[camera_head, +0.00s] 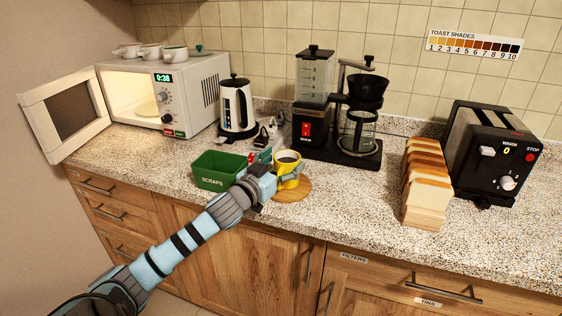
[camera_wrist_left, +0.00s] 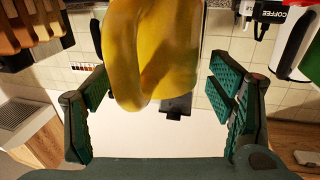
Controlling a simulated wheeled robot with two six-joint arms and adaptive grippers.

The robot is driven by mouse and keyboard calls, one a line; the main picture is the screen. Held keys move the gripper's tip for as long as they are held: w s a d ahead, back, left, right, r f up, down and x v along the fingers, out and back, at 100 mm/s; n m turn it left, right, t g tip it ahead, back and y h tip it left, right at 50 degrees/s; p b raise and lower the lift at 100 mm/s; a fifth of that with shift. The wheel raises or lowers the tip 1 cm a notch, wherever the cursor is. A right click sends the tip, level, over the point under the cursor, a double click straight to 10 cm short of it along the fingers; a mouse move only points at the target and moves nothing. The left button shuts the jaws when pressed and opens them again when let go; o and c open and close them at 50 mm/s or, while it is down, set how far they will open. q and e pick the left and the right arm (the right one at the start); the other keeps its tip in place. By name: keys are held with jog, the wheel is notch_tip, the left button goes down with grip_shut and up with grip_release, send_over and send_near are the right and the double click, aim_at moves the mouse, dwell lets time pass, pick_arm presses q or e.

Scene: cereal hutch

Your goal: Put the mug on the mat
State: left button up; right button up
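The yellow mug (camera_head: 284,168), with dark contents, stands upright at the round wooden mat (camera_head: 297,193) on the counter. It appears to rest on the mat's back part, but its base is partly hidden by my gripper. My left gripper (camera_head: 276,171) is at the mug, with a finger to either side of it. In the left wrist view the mug (camera_wrist_left: 165,50) fills the upper middle. The green-padded fingers of the left gripper (camera_wrist_left: 165,105) are spread wide, with gaps between them and the mug. My right gripper is not in view.
A green scraps bin (camera_head: 219,169) stands just left of the mug. A kettle (camera_head: 237,108) and coffee maker (camera_head: 358,125) stand behind. A bread stack (camera_head: 425,185) and toaster (camera_head: 493,150) are to the right. The open microwave (camera_head: 175,95) is at left. Counter between mat and bread is clear.

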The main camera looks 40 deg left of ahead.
aim_at(279, 164)
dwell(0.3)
pick_arm(q)
jog(key=s, duration=0.5)
jog(key=shift+s+d, duration=0.15)
jog(key=shift+d, duration=0.05)
jog(key=s+d+p, duration=0.1)
jog(key=s+p, duration=0.4)
jog(key=s, duration=0.1)
jog(key=shift+s, duration=0.35)
